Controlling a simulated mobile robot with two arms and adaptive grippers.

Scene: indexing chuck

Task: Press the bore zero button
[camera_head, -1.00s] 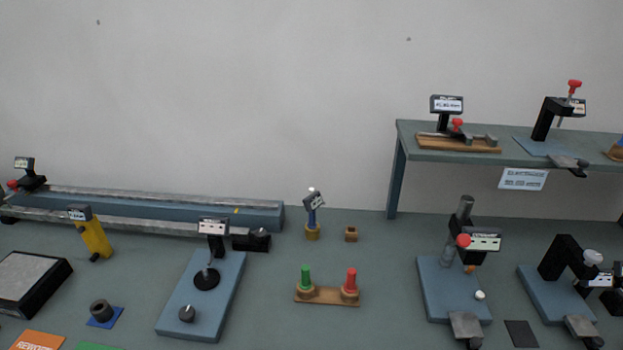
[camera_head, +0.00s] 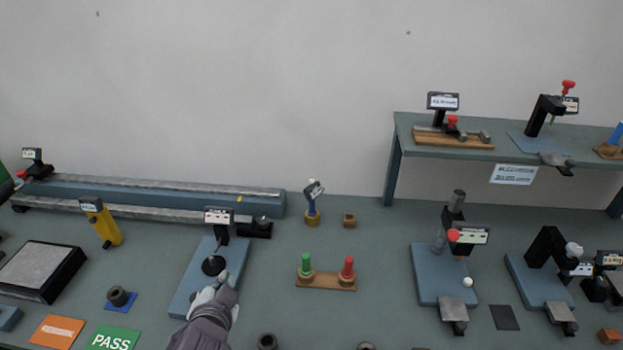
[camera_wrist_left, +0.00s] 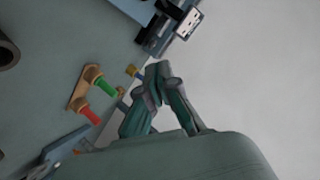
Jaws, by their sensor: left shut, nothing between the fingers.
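I cannot read a bore label on any button. A small gauge (camera_head: 313,201) with a dark tilted display, blue stem and yellow foot stands mid-bench; it may be the bore gauge. A pale tip shows on top of it. Another station has a blue plate (camera_head: 236,256), a black disc (camera_head: 213,265) and a display (camera_head: 217,216). My left gripper (camera_head: 226,286) is over this plate's front part, shut and empty, hiding the knob there. In the left wrist view its fingers (camera_wrist_left: 157,78) are together, partly covering the gauge area. My right gripper is out of view.
A wooden stand (camera_head: 326,282) with green and red plugs is right of my left gripper. A small brown block (camera_head: 349,220) is near the gauge. Further right stand a blue-based fixture (camera_head: 427,277) and a raised shelf (camera_head: 510,158).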

